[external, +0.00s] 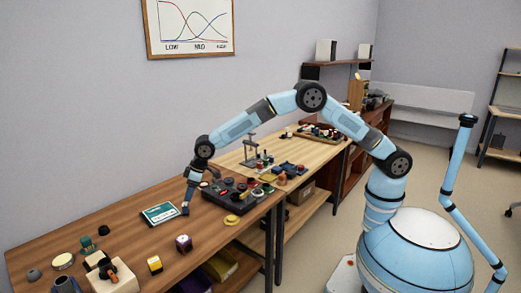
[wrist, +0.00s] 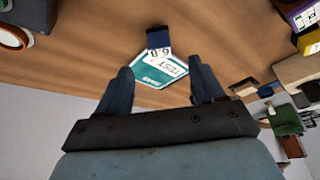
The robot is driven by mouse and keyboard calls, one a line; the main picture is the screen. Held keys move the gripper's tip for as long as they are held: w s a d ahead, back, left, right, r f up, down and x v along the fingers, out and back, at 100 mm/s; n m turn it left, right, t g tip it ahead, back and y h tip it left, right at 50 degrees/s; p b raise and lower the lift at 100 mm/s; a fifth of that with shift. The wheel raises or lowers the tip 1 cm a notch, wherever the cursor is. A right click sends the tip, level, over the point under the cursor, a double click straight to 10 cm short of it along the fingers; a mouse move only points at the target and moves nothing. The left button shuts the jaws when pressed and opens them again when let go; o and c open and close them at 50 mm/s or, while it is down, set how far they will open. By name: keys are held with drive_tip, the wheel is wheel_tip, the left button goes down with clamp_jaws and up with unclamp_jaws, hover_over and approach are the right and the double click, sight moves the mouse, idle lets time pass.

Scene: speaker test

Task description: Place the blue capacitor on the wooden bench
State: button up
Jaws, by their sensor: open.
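A small dark blue part with a pale end, which looks like the blue capacitor (wrist: 158,38), is on the brown wooden bench (wrist: 85,45) in the wrist view. It lies just beyond my fingertips, roughly midway between them, and overlaps a teal and white test card (wrist: 160,70). My gripper (wrist: 162,78) is open, and nothing shows clasped between its fingers. In the external view my gripper (external: 187,207) points down, low over the wooden bench (external: 130,262), beside the right edge of the card (external: 160,214). The capacitor is too small there to separate from my fingers.
A black tray of parts (external: 228,193) stands close to the right of my gripper. A yellow disc (external: 232,220) and a dark-sided cube (external: 184,243) lie nearer the front edge. Several parts crowd the left end. A lighter bench (external: 230,160) adjoins behind.

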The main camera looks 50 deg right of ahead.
drive_tip(key=shift+v, duration=1.25)
drive_tip(key=d+r+m, duration=0.2)
drive_tip(key=d+r, duration=1.2)
drive_tip(key=d, duration=0.2)
drive_tip(key=s+d+r+m+t+h, duration=0.1)
drive_tip(key=s+d+r, duration=0.2)
drive_tip(key=d+r, duration=0.5)
drive_tip(key=s+d+r+m, duration=0.1)
drive_tip(key=s+d+r, duration=0.2)
drive_tip(key=d, duration=0.9)
drive_tip(key=s+d+r+m+t+h, duration=0.15)
drive_tip(key=s+d+r, duration=0.25)
drive_tip(key=s+d, duration=1.25)
drive_tip(key=s+d+f+m, duration=0.1)
drive_tip(key=s+d, duration=0.3)
drive_tip(key=s, duration=0.4)
drive_tip(key=s+d+f+m, duration=0.2)
drive_tip(key=s+d, duration=0.3)
drive_tip(key=s, duration=0.4)
drive_tip(key=shift+d+f+h, duration=0.15)
drive_tip(key=shift+f+h, duration=0.2)
drive_tip(key=shift+f, duration=0.55)
